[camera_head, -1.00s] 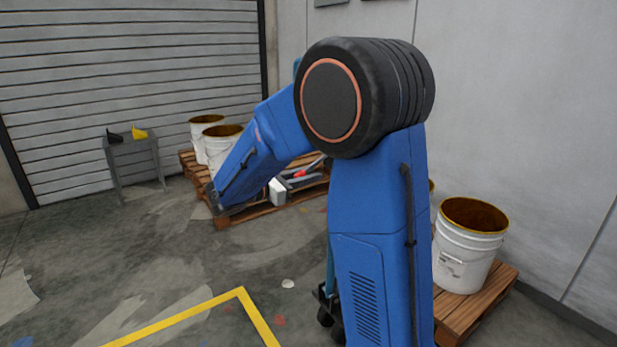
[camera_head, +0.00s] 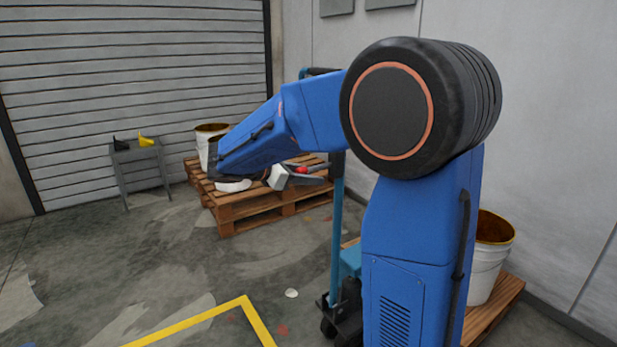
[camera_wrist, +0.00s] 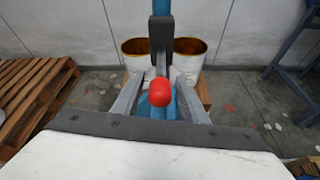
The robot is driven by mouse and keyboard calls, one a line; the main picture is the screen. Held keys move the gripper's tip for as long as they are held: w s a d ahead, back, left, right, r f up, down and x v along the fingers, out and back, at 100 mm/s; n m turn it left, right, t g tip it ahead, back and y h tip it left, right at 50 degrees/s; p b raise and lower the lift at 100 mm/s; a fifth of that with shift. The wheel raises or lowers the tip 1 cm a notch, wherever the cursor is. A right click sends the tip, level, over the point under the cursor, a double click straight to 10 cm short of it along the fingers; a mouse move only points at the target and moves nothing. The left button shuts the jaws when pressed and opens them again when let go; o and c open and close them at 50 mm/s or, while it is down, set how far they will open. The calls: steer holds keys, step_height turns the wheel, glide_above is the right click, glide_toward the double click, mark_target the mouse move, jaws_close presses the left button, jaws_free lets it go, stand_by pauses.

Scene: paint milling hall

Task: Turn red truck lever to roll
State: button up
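The red lever knob (camera_wrist: 159,92) shows in the wrist view between the two grey fingers of my gripper (camera_wrist: 158,82). The fingers are spread, with visible gaps on both sides of the knob; I cannot tell whether the knob is level with the fingertips. The truck's teal post (camera_head: 337,235) stands behind my arm in the head view, and its upper part shows in the wrist view (camera_wrist: 162,8). A dark block (camera_wrist: 161,34) sits on the post behind the knob. My gripper also shows in the head view (camera_head: 308,174), with the red knob (camera_head: 302,169) beside it. My arm hides part of the truck.
A wooden pallet (camera_head: 265,215) with a white bucket (camera_head: 203,150) stands behind my arm. Another bucket (camera_head: 487,270) on a pallet (camera_head: 495,310) stands at right by the wall. A small grey table (camera_head: 142,170) is at left.

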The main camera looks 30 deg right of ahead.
steer(key=shift+a, duration=0.1)
steer(key=v, duration=1.7)
steer(key=shift+a, duration=0.1)
steer(key=s+d+f+m+y, duration=0.3)
steer(key=s+d+f, duration=0.1)
steer(key=s, duration=0.4)
steer(key=s+d+f+m+y, duration=0.3)
steer(key=s+f+y, duration=0.15)
steer(key=s, duration=0.25)
steer(key=s+a+f+m+t+y, duration=0.2)
steer(key=s+f+m+y, duration=0.1)
steer(key=s+f+m, duration=0.2)
steer(key=s+a+f+m+t+y, duration=0.1)
steer(key=s+a+f+m+y, duration=0.2)
steer(key=s, duration=0.6)
step_height(320, 180, down, 2)
steer(key=m, duration=0.2)
steer(key=shift+m+t, duration=0.4)
